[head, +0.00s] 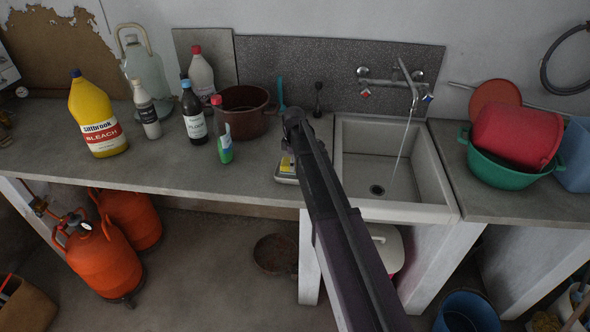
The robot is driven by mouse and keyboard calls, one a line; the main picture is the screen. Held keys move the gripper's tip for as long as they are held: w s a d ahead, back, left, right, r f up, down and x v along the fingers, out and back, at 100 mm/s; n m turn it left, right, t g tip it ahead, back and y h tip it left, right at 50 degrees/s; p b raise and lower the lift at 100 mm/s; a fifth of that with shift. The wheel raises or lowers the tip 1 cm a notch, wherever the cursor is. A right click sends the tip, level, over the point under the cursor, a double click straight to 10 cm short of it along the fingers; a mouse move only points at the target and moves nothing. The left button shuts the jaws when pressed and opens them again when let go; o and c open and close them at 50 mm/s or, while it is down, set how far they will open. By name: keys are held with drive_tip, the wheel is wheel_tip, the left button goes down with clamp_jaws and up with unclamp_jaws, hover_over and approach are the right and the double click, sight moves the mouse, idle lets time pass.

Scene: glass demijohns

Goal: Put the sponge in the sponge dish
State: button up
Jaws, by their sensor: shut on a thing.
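The sponge (286,163), yellow and partly hidden, shows at the left edge of my arm. The sponge dish (284,179), small and pale, sits on the counter just left of the sink, its right part hidden by my arm. My gripper (290,150) is low beside the arm's far end, mostly hidden by my own links, and is shut on the sponge. The sponge appears over or within the dish; I cannot tell whether it touches the dish's bottom.
A green bottle (222,140) and a brown pot (244,110) stand left of the dish. Bleach (95,115), other bottles and a glass demijohn (146,68) stand farther left. The sink (390,175) has running water. Basins (510,165) are at the right.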

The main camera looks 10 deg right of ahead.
idle(0.3)
drive_tip(key=shift+w+d, duration=0.2)
drive_tip(key=shift+w, duration=0.05)
drive_tip(key=shift+w+d+f+b, duration=0.25)
drive_tip(key=shift+f+b, duration=0.3)
drive_tip(key=shift+b, duration=0.05)
drive_tip(key=shift+f+b, duration=1.25)
drive_tip(key=shift+f, duration=0.05)
drive_tip(key=shift+f, duration=0.15)
drive_tip(key=o, duration=0.8)
wheel_tip(320, 180, up, 12)
drive_tip(key=p, duration=1.2)
drive_tip(key=shift+r, duration=0.2)
